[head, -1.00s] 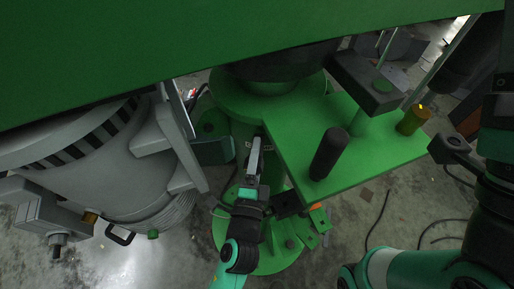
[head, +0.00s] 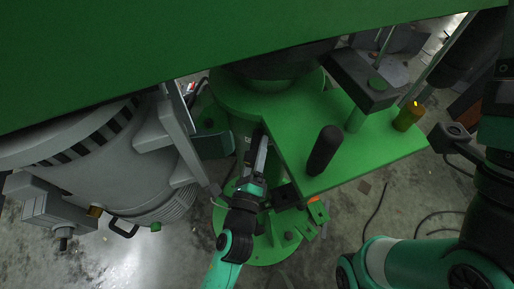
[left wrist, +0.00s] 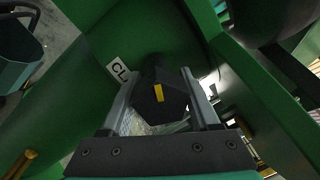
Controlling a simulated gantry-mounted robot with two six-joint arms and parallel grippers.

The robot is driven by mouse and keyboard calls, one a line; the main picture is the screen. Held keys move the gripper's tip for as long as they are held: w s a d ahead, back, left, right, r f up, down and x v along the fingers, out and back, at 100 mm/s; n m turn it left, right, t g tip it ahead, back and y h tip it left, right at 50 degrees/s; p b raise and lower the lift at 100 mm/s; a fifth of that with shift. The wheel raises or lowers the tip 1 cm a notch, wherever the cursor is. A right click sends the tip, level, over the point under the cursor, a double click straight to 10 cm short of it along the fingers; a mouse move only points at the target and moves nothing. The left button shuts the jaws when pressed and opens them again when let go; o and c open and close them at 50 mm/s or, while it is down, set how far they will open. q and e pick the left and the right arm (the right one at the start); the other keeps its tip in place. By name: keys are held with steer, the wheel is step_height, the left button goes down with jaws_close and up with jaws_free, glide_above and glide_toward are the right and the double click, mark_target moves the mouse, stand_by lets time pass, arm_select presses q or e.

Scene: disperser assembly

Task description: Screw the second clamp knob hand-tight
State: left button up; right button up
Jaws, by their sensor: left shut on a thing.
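The clamp knob (left wrist: 160,92) is dark and faceted, with a yellow mark on its face. In the left wrist view it sits between the two grey fingers of my left gripper (left wrist: 165,95), which is shut on it. In the head view my left gripper (head: 262,150) reaches up beside the green column, at the left edge of the green plate. The knob cannot be made out there. A white label (left wrist: 118,70), partly hidden, reads "CL" on the green surface beside the knob. My right arm shows at the right of the head view, but its fingers do not show.
The green plate (head: 375,155) right of my left gripper carries a black upright handle (head: 324,150) and a yellow-brown cylinder (head: 408,116). A large grey motor (head: 110,165) stands at the left. A big green beam (head: 200,50) covers the top. Grey floor lies below.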

arm_select(q)
steer(key=shift+a, duration=0.1)
stand_by(0.3)
steer(key=o, duration=1.3)
steer(key=b+v, duration=0.1)
steer(key=v, duration=1)
steer(key=shift+s+a, duration=0.1)
steer(key=shift+s, duration=0.2)
